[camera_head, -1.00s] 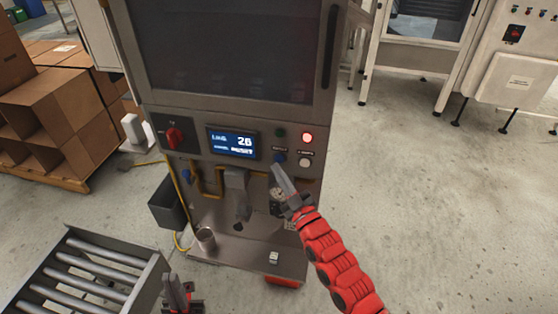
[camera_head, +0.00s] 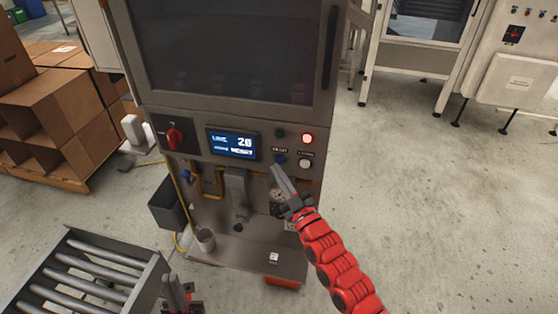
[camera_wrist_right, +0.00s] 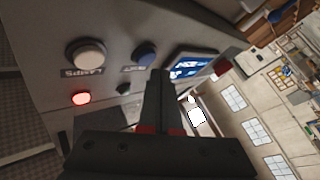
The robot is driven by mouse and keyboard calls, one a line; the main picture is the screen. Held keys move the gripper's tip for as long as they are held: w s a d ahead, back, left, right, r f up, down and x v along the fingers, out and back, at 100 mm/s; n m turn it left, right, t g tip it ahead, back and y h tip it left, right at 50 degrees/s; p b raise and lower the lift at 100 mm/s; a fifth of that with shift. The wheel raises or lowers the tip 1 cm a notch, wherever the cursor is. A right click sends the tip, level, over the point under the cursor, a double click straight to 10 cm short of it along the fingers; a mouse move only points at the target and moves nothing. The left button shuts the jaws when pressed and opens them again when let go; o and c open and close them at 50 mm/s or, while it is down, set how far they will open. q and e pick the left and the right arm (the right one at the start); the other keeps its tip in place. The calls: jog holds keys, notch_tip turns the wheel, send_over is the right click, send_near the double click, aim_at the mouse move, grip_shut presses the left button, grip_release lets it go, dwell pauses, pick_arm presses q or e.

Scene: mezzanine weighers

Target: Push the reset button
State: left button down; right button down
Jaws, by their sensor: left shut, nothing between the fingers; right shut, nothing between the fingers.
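The blue button (camera_head: 280,158), which I take to be the reset button, is on the machine's front panel, right of the lit display. In the right wrist view it is the blue round button (camera_wrist_right: 146,53), beside a small blurred label. My right gripper (camera_head: 275,169) is shut and empty, its tips just below the blue button in the head view. In the right wrist view my right gripper's fingertips (camera_wrist_right: 161,74) are close by the button; I cannot tell whether they touch. My left gripper (camera_head: 178,290) is shut and empty, low beside the roller conveyor.
A white button (camera_head: 305,164), a lit red lamp (camera_head: 308,138) and a dark green one (camera_head: 280,133) are close by. The display (camera_head: 232,144) and a red switch (camera_head: 174,138) are further left. A roller conveyor (camera_head: 150,283) is at lower left. Floor at right is clear.

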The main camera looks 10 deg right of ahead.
dwell(0.7)
jog(key=shift+w+d+b, duration=0.15)
jog(key=shift+w+b, duration=0.3)
jog(key=shift+b, duration=0.2)
jog(key=shift+w+d+b, duration=0.15)
jog(key=shift+w+b, duration=0.15)
jog(key=shift+b, duration=0.3)
dwell(0.5)
dwell(0.4)
jog(key=shift+s+a+p, duration=0.3)
jog(key=shift+s+p, duration=0.2)
jog(key=shift+s, duration=0.25)
jog(key=shift+s, duration=0.1)
